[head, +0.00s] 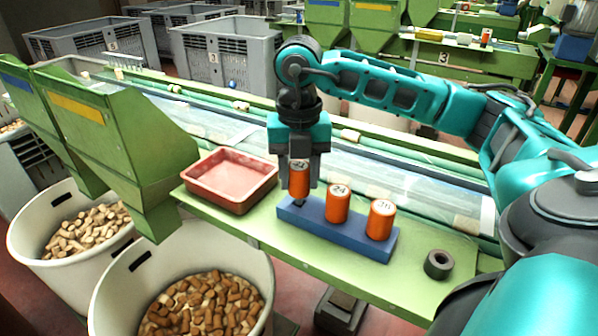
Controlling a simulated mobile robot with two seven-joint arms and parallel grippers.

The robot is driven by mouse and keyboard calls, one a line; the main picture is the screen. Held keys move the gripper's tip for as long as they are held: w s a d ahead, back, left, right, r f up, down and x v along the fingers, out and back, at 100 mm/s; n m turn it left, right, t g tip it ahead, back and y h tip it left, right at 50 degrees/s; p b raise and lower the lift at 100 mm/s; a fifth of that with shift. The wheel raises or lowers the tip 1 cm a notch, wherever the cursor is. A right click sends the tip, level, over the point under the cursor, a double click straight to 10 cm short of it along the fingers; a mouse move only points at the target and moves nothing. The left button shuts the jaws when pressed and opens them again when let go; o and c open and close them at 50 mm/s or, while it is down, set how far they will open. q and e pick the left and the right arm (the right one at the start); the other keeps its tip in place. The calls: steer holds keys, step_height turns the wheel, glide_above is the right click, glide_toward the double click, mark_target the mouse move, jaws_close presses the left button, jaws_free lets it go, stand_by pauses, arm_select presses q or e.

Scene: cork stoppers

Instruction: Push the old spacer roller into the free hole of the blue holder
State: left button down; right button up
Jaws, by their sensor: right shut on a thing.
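My right gripper (299,181) points straight down over the left end of the blue holder (290,213). It is shut on an orange roller (299,184), which it holds upright. The roller's lower end is at a dark hole in the holder; I cannot tell whether it is just above the hole or slightly in it. Two more orange rollers with numbered pale tops stand upright in the holder, one in the middle (337,206) and one at the right (380,222). My left gripper is not in view.
The holder is on a green bench ledge (300,251). A red tray (222,205) is left of it; a dark ring (437,265) lies to its right. A conveyor runs behind. White tubs of corks (125,288) and a green chute (110,130) are at the left.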

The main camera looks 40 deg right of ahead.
arm_select(q)
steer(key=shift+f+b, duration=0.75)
steer(key=shift+b, duration=0.05)
arm_select(e)
steer(key=shift+f, duration=1.05)
steer(key=o, duration=1.2)
steer(key=shift+c, duration=0.2)
step_height(320, 180, up, 2)
steer(key=shift+r, duration=0.15)
step_height(320, 180, up, 10)
steer(key=p, duration=0.3)
steer(key=shift+p, duration=0.3)
steer(key=shift+r, duration=0.35)
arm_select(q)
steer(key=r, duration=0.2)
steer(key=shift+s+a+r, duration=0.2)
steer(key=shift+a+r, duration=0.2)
